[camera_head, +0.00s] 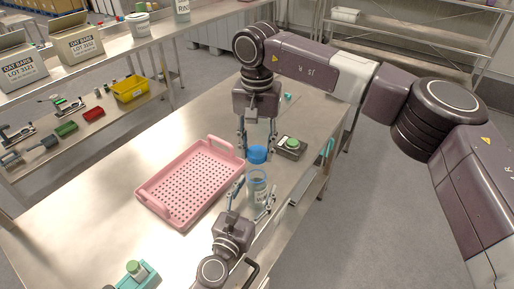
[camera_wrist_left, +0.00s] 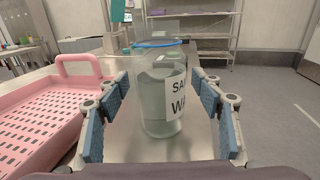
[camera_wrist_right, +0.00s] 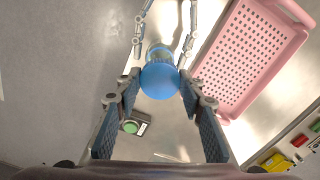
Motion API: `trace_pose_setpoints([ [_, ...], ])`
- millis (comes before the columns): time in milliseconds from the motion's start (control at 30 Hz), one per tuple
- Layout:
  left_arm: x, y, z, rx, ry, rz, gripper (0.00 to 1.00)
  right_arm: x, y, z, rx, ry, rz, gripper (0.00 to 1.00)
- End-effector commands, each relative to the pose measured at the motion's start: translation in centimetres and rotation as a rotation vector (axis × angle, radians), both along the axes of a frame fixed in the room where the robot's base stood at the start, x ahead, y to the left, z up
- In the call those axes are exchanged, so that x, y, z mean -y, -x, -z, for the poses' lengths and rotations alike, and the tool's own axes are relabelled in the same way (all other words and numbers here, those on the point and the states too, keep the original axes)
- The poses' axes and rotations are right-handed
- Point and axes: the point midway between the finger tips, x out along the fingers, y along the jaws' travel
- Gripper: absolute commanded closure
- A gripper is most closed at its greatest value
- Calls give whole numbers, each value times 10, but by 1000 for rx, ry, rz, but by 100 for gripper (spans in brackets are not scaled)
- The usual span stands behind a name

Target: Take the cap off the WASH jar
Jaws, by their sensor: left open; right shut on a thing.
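The WASH jar (camera_head: 257,188) is clear and upright on the steel table. In the left wrist view (camera_wrist_left: 160,95) it has a blue ring at its rim and a white label partly reading "SA" and "WA". A round blue cap (camera_head: 257,155) is apart from the jar, just above and beyond its mouth. My right gripper (camera_head: 257,148) points down and is shut on the cap; the right wrist view shows the cap (camera_wrist_right: 160,80) between its fingertips. My left gripper (camera_head: 256,192) is open, low, with a finger on each side of the jar and gaps visible.
A pink perforated tray (camera_head: 150,199) lies left of the jar. A dark device with a green button (camera_head: 291,143) sits close to the right of the cap. A teal device (camera_head: 136,272) is at the near left. Side shelves hold boxes and bins (camera_head: 130,88).

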Motion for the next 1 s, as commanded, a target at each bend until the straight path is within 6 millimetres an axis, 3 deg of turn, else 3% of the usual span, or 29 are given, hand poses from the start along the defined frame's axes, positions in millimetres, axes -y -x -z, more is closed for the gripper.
trace_pose_setpoints([
  [200, -17, 46, 1, -3, -3, 3, 39, 0, 0, 0, 0, 0, 0, 93],
  [433, -32, 82, 1, -2, -4, 2, 39, 0, 0, 0, 0, 0, 0, 93],
  [633, -38, 96, 0, -2, -1, 1, 39, 0, 0, 0, 0, 0, 0, 93],
  [1000, -39, 98, 0, -1, 1, 0, 39, 0, 0, 0, 0, 0, 0, 93],
])
